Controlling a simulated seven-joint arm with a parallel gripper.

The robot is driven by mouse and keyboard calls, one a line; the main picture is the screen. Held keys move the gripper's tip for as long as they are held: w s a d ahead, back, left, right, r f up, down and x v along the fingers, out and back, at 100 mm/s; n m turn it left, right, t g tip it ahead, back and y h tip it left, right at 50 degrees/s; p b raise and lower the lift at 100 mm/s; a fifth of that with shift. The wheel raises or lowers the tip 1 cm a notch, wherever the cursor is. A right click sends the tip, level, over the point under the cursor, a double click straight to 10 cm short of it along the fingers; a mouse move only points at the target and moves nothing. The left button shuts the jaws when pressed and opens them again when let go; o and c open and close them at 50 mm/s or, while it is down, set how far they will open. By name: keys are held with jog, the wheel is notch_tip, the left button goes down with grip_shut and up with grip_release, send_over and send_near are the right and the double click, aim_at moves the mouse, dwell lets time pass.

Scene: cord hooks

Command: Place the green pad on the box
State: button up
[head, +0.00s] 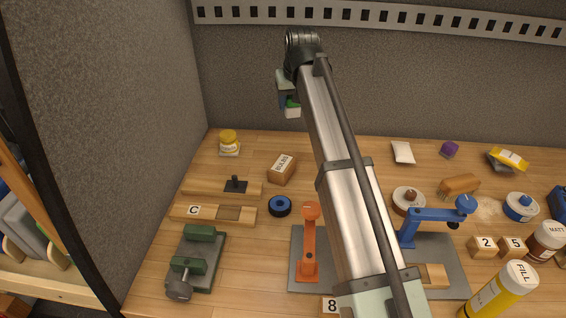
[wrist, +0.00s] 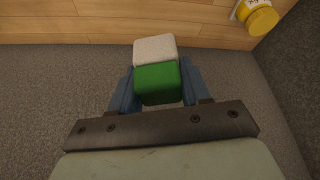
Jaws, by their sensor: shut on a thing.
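The green pad (wrist: 157,83), a small block with a green part and a white part, is between the two blue fingers of my gripper (wrist: 157,88) in the wrist view. My gripper is shut on it. In the head view the pad (head: 292,107) shows below the gripper, high in front of the grey back wall and clear of the table. A small brown box (head: 282,170) with a white printed label sits on the table, lower in the head picture than the pad. The box does not show in the wrist view.
A yellow jar (head: 228,141) stands left of the box and shows in the wrist view (wrist: 257,16). Wooden pieces (head: 214,214), a blue ring (head: 280,206) and an orange hook stand (head: 310,245) are nearer. My arm hides part of the table's middle.

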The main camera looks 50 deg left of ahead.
send_over(279, 158)
jog(key=w+a, duration=0.2)
jog(key=shift+s+d+f+n, duration=0.55)
jog(key=shift+s+d, duration=0.75)
jog(key=shift+d, duration=0.65)
jog(key=shift+f, duration=4.6)
jog(key=shift+f, duration=0.1)
jog(key=o, duration=1.1)
jog(key=shift+c, duration=0.2)
jog(key=shift+a, duration=0.1)
jog(key=v, duration=1.2)
jog(key=shift+w, duration=0.25)
jog(key=shift+w, duration=0.1)
